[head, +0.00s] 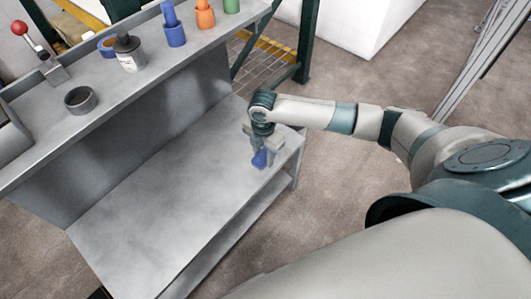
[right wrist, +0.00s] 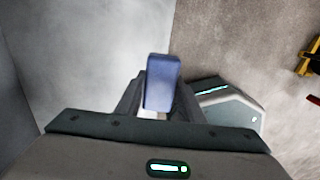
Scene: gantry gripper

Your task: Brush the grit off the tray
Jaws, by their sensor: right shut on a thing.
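My right gripper (head: 259,148) is shut on a blue block-like thing (head: 260,159), held over the right end of the grey metal bench (head: 160,205). In the right wrist view the blue thing (right wrist: 162,80) stands upright between the two dark fingers of the right gripper (right wrist: 158,108). Whether it is the brush's handle I cannot tell; no bristles show. I cannot make out a separate tray or any grit on the bench top, which looks bare with faint smudges. My left gripper is not in view.
A raised grey shelf (head: 40,150) runs along the back of the bench. It holds a dark ring (head: 81,100), a white jar (head: 129,60), blue (head: 174,35), orange (head: 205,17) and green cups, and a red-knobbed lever (head: 20,28). Open floor lies right of the bench.

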